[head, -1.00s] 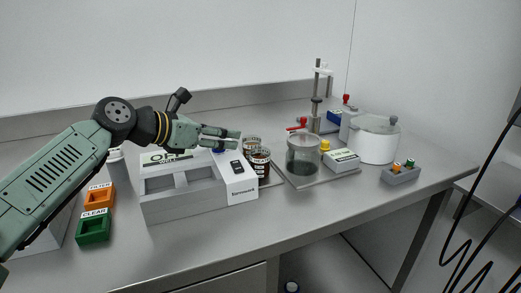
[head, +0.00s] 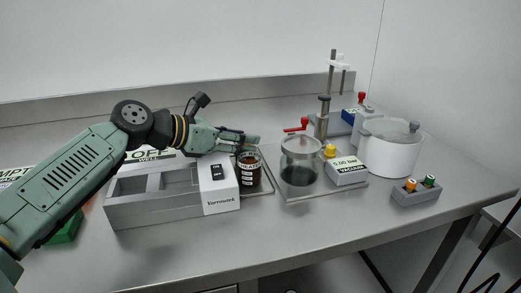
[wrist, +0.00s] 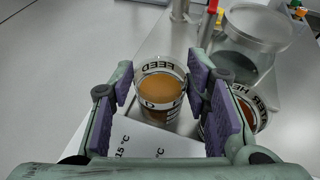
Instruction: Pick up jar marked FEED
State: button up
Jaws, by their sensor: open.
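The jar marked FEED (wrist: 160,84) is a clear jar with a white label band and orange-brown liquid. In the wrist view it stands upright between the purple pads of my open gripper (wrist: 163,72), with a gap at the left pad; I cannot tell whether the right pad touches it. In the head view my gripper (head: 250,142) is over the jars, and the FEED jar is mostly or fully hidden behind it. A second labelled jar with dark liquid (head: 249,172) stands in front; in the wrist view it is just outside the right finger (wrist: 250,108).
A grey and white box unit (head: 158,205) stands left of the jars. A glass vessel (head: 300,165) on a tray with a stand is to the right. Further right are a white pot (head: 390,148) and a small grey block (head: 415,192). The front of the bench is clear.

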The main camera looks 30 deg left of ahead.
jog(key=shift+w, duration=0.1)
jog(key=c, duration=1)
